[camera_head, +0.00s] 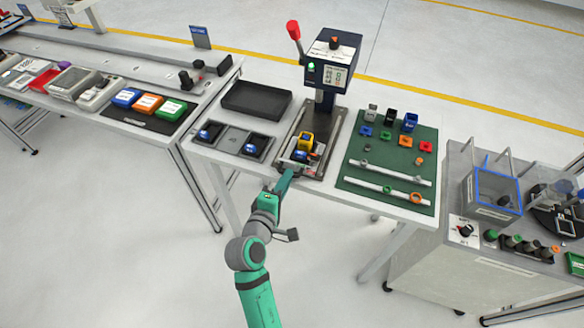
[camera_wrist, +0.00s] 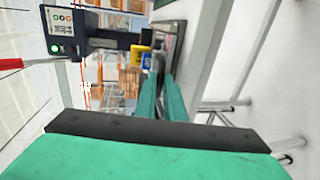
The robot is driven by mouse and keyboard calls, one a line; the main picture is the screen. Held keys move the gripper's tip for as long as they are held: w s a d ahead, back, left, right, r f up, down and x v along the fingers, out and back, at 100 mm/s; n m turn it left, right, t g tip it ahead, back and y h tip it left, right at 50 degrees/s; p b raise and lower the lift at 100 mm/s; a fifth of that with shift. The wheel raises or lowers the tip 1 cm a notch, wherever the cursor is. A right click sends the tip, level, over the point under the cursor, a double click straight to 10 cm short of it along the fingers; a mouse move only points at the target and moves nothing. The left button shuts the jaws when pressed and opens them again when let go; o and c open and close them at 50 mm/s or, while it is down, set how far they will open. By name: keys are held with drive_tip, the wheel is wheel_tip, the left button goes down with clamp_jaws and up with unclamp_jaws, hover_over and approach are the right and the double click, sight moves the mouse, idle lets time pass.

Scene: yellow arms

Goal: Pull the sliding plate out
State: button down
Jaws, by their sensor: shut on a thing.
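The sliding plate (camera_head: 301,166) is a small metal slide at the front of the press (camera_head: 333,70), low on its grey base. A yellow part and a blue part (camera_head: 304,143) sit on it. My gripper (camera_head: 285,178) reaches in from the front edge of the table and is shut at the plate's front end. The exact contact is too small to make out in the head view. In the wrist view the two green fingers (camera_wrist: 158,92) run close together toward the press base, with the yellow and blue parts (camera_wrist: 145,55) just beyond.
Left of the press are a black tray (camera_head: 256,99) and a shallow tray with blue parts (camera_head: 232,142). On the right a green mat (camera_head: 386,150) carries small coloured parts and two rails. The floor in front of the table is clear.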

drive_tip(key=shift+s+a+f, duration=0.1)
drive_tip(key=shift+s, duration=0.05)
drive_tip(key=c, duration=2.1)
unclamp_jaws()
drive_tip(key=shift+s, duration=0.1)
drive_tip(key=v, duration=1.1)
drive_tip(key=shift+f, duration=0.1)
